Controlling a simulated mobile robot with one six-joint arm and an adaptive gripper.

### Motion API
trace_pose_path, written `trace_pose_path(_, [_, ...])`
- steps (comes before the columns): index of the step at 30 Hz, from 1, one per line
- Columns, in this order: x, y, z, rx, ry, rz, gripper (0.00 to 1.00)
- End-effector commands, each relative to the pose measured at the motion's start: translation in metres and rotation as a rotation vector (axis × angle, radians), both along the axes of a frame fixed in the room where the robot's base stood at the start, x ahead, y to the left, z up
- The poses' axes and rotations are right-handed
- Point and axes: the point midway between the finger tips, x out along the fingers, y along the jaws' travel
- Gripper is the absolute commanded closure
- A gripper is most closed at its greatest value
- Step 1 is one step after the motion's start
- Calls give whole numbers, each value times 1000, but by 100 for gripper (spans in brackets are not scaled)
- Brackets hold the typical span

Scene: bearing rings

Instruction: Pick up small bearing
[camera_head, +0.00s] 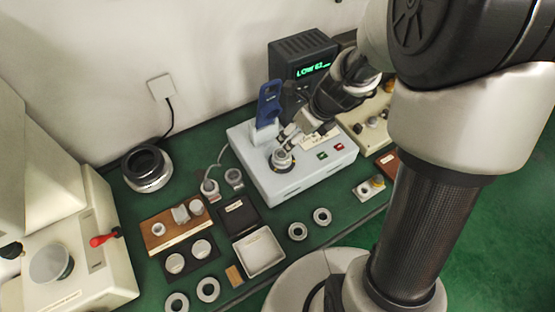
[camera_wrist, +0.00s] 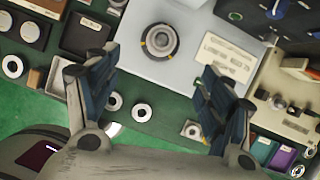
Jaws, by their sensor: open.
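My gripper (camera_head: 287,136) is open above the grey-white instrument box (camera_head: 312,178). In the wrist view its two dark fingers stand wide apart with nothing between the tips (camera_wrist: 156,72). A grey ring with a dark centre (camera_wrist: 160,40) sits on a round seat on the box top, ahead of the fingers; in the head view it lies just under the fingertips (camera_head: 282,160). Two pale rings lie flat on the green bench in front of the box, a left one (camera_head: 298,231) and a right one (camera_head: 321,216). I cannot tell which ring is the small bearing.
A blue upright part (camera_head: 268,104) stands on the box close to my gripper. A dark display unit (camera_head: 304,62) stands behind it. A white tray (camera_head: 259,252), a wooden block (camera_head: 173,230) with parts on it, and more rings (camera_head: 208,289) are to the left.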

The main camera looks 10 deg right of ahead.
Motion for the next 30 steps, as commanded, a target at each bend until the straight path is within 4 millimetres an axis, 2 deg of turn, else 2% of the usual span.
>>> trace_pose_path(12, [29,16,-86,-2,3,3,26])
trace_pose_path(16, [35,20,-101,-2,1,4,26])
trace_pose_path(23, [40,21,-110,-3,1,3,26])
trace_pose_path(30, [51,23,-143,-2,2,3,26])
